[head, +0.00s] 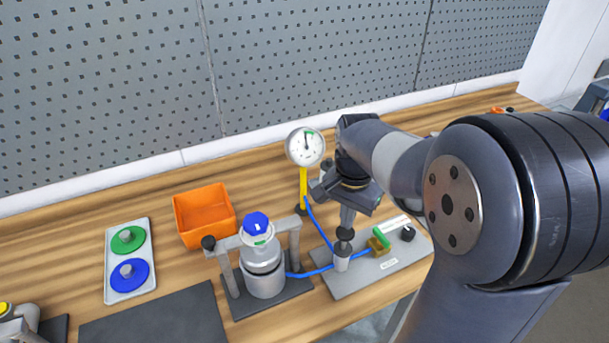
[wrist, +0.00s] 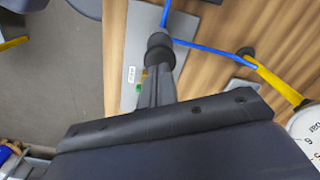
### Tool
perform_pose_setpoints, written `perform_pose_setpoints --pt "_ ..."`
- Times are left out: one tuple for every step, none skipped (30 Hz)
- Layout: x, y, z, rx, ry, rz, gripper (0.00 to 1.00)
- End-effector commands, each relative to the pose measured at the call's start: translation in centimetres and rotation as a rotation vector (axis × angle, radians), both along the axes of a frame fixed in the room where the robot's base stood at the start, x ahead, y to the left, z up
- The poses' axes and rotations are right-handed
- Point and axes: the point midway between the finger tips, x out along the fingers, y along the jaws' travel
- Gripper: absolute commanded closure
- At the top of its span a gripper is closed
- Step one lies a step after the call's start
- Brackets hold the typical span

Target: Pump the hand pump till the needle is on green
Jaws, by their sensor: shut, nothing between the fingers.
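The hand pump (head: 342,262) is a small pale cylinder with a dark knob (head: 344,234) on top, standing on a grey plate (head: 345,284). My gripper (head: 346,222) is shut and empty, pointing down at the knob from directly above. Its tips look to be at or just over the knob; contact is hard to tell. In the wrist view the dark knob (wrist: 160,42) shows at the end of the shut fingers. The round white gauge (head: 305,147) stands on a yellow post behind. Its needle points nearly straight up, close to a small green band at the top; exact overlap is too small to tell.
Blue hose (head: 318,227) runs between the pump, gauge and a clamped vessel (head: 263,270) with a blue cap. A green-and-brass valve (head: 380,242) and black knob (head: 408,233) sit right of the pump. An orange bin (head: 204,215) and a tray (head: 117,293) with discs lie left.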

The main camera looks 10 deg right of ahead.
Motion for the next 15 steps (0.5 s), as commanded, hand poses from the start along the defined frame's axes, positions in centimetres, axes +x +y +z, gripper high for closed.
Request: perform_pose_setpoints --pt "0.0 0.0 0.2 0.000 0.000 0.000 1.00" --pt "0.0 0.0 0.4 0.000 0.000 0.000 1.00" --pt "0.0 0.0 0.6 -0.001 -0.001 0.000 1.00" --pt "0.0 0.0 0.9 0.000 -0.001 0.000 1.00" --pt "0.0 0.0 1.2 0.000 -0.001 0.000 1.00" --pt "0.0 0.0 1.6 0.000 -0.001 0.000 1.00" --pt "0.0 0.0 1.9 0.000 -0.001 0.000 1.00" --pt "0.0 0.0 2.3 0.000 -0.001 0.000 1.00" --pt "0.0 0.0 2.7 0.000 -0.001 0.000 1.00" --pt "0.0 0.0 3.0 -0.001 -0.001 0.000 1.00" --pt "0.0 0.0 3.3 0.000 0.000 0.000 1.00" --pt "0.0 0.0 3.7 0.000 0.000 0.000 1.00" --pt "0.0 0.0 4.0 0.000 0.000 0.000 1.00" --pt "0.0 0.0 4.3 0.000 0.000 0.000 1.00" --pt "0.0 0.0 4.7 0.000 0.000 0.000 1.00"
